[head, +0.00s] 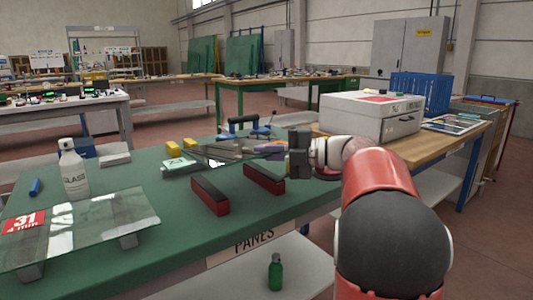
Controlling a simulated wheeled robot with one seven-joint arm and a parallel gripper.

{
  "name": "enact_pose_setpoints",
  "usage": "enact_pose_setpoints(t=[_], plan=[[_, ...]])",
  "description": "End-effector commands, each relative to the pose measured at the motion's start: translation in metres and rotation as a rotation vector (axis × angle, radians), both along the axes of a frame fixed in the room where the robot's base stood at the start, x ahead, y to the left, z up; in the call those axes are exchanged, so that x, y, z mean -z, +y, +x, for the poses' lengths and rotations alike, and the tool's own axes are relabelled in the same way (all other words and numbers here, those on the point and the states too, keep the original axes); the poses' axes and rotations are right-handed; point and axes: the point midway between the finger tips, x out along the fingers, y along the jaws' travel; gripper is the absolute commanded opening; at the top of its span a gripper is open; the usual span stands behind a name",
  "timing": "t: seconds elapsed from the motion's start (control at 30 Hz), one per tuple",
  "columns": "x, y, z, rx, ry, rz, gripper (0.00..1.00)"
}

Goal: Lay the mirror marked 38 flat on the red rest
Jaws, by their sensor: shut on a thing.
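The red rest is two red bars with dark tops, a left bar (211,196) and a right bar (264,179), on the green bench. My gripper (287,153) is at the right, above and behind the right bar. It is shut on the right edge of a thin reflective pane, the mirror (235,155), which looks roughly level above and behind the bars. Whether the pane touches the bars cannot be told. The jaws hide its gripped edge.
A glass pane marked 31 (85,225) lies on grey blocks at the front left of the green bench (165,265). Yellow blocks (181,144) and blue-handled tools (246,125) lie farther back.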

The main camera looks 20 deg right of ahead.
Motion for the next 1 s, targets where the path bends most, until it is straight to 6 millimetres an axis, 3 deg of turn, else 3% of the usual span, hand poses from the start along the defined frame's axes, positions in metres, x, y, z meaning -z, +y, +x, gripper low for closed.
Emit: enact_pose_setpoints(t=[0.47,1.0], plan=[[-0.002,0.000,-0.001,0.001,-0.006,0.001,0.00],[0.038,0.000,-0.001,0.001,-0.004,0.001,0.00]])
